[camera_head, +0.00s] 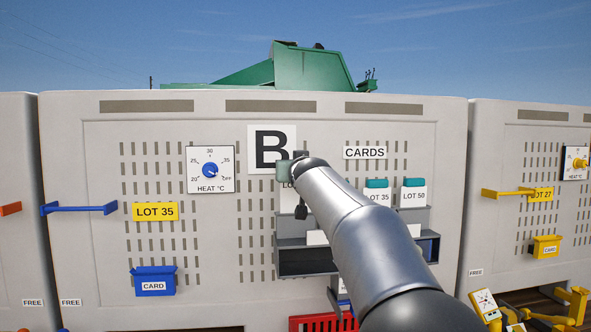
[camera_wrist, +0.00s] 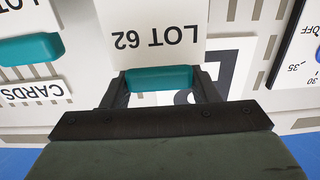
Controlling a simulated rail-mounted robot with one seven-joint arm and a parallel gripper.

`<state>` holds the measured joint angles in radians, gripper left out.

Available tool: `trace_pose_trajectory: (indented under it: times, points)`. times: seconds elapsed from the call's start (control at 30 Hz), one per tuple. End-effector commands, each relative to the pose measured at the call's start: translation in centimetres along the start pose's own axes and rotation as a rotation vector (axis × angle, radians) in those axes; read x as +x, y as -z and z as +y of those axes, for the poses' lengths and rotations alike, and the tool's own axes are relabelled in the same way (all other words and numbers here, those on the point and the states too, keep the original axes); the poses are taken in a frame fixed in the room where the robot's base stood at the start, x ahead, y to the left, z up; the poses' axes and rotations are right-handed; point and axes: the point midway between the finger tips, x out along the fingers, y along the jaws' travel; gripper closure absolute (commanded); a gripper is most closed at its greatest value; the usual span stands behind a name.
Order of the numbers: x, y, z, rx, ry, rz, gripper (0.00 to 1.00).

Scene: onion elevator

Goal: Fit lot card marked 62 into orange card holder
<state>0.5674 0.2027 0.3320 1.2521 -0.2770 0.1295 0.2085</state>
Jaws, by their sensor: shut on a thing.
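The lot card marked 62 (camera_wrist: 150,40) is white with a teal grip strip (camera_wrist: 160,79) and shows upside down in the wrist view. My gripper (camera_wrist: 160,84) is shut on the teal strip, with one dark finger at each end of it. In the head view my gripper (camera_head: 291,170) is in front of the B sign on the middle cabinet, and the card (camera_head: 287,197) hangs below it, partly hidden by my arm.
Cards for lot 35 (camera_head: 377,197) and lot 50 (camera_head: 413,195) stand in grey racks under the CARDS label (camera_head: 364,153). A blue card holder (camera_head: 154,281) and blue bar (camera_head: 80,208) are to the left. A yellow card holder (camera_head: 545,247) is on the right cabinet.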

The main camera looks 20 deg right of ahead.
Motion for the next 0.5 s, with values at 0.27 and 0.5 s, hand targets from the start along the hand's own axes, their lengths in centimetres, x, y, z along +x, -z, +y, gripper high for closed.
trace_pose_trajectory:
  times: [0.27, 0.5]
  points:
    - [0.0, 1.4, 0.0, 0.002, 0.000, 0.001, 0.72]
    - [0.0, 2.6, 0.0, 0.001, 0.000, 0.001, 0.72]
